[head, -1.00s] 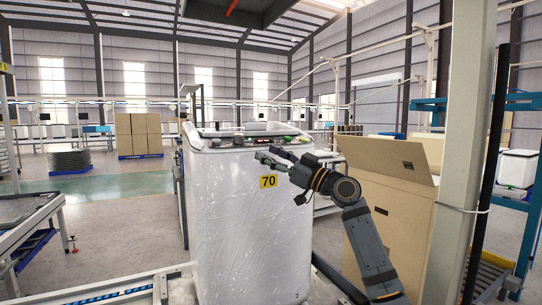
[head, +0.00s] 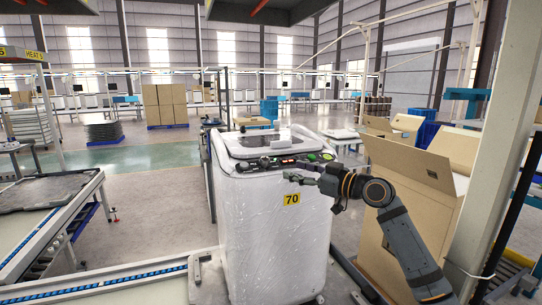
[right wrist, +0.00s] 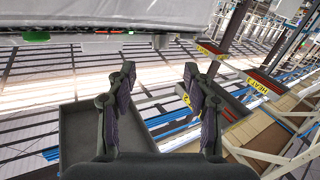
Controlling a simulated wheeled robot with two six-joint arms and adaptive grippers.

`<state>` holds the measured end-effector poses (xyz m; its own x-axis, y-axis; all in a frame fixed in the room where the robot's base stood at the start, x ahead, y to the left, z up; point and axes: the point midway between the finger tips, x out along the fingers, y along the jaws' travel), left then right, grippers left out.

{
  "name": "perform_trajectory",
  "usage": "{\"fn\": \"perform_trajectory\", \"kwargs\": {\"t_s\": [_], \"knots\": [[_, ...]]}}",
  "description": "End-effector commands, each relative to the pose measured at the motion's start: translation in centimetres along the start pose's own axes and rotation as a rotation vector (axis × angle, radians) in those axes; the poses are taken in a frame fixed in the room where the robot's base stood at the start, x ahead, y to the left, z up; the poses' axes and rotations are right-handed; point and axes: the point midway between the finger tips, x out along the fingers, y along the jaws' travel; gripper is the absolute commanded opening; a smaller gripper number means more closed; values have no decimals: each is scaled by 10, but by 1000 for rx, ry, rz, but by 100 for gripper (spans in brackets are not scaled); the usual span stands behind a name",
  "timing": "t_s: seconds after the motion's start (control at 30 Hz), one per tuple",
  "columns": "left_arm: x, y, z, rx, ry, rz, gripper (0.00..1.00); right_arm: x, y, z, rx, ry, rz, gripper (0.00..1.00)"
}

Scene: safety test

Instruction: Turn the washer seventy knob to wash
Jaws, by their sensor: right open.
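The white washer (head: 262,240), wrapped in film and marked with a yellow 70 label (head: 292,199), stands in the middle of the head view. Its dark control panel (head: 285,163) runs along the front top edge, with small dark knobs and green parts that are hard to tell apart. My right gripper (head: 300,177) is in front of the panel's right half, just above the label. In the right wrist view my right gripper (right wrist: 161,75) is open with nothing between its fingers. A small knob (right wrist: 160,41) on the washer's edge shows beyond the gap. My left gripper is out of view.
Open cardboard boxes (head: 408,170) stand right of the washer, behind my right arm. A pale post (head: 512,150) rises at the far right. A conveyor frame (head: 50,220) lies on the left. Clear floor (head: 150,190) shows between the conveyor and the washer.

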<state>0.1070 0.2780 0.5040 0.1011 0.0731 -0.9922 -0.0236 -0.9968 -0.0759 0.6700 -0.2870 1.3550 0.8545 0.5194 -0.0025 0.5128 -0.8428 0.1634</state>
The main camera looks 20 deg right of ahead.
Motion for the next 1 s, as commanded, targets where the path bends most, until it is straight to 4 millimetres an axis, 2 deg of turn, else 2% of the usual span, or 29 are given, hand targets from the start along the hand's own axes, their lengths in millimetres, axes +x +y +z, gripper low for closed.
{"fn": "perform_trajectory", "kwargs": {"t_s": [0.2,0.4,0.5,0.67,0.9,1.0], "knots": [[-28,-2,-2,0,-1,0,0,36,0,-10,9,7,-3,52],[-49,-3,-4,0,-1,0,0,77,0,-7,6,4,-3,52],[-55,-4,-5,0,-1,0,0,91,1,-6,4,4,-1,52],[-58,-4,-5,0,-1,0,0,102,0,-2,1,2,-1,52],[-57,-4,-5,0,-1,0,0,103,0,-1,0,2,-1,52],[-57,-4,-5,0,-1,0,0,102,0,-1,0,2,-1,38]]}}
